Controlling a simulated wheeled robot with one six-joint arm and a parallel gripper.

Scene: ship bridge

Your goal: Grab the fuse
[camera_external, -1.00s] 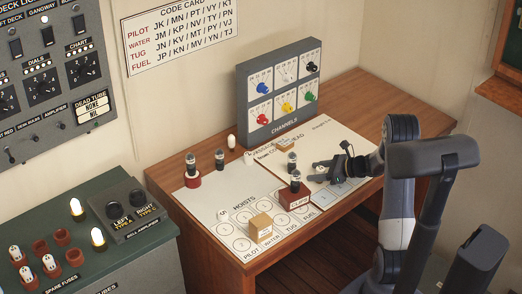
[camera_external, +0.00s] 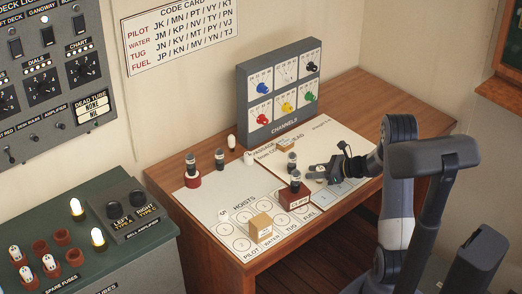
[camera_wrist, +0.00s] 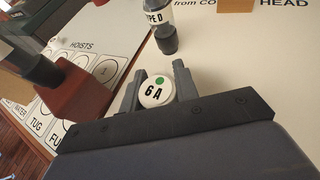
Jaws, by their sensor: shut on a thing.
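A fuse (camera_wrist: 157,92) with a round white top, marked "6 A" with a green dot, sits between my gripper's two grey fingers in the wrist view. My gripper (camera_wrist: 155,88) is shut on it. In the external view my gripper (camera_external: 322,172) is low over the white sheet at the right of the desk, and the fuse is mostly hidden by the fingers. I cannot tell whether the fuse touches the sheet. Other white-topped fuses (camera_external: 48,263) stand in red sockets on the green spare fuses cabinet at lower left.
A tube marked "TYPE D" (camera_wrist: 160,22) stands just beyond the fingers. A red block (camera_external: 295,195) holding a dark tube is left of my gripper. A wooden block (camera_external: 261,228) lies nearer the front edge. The channels box (camera_external: 282,92) stands at the back.

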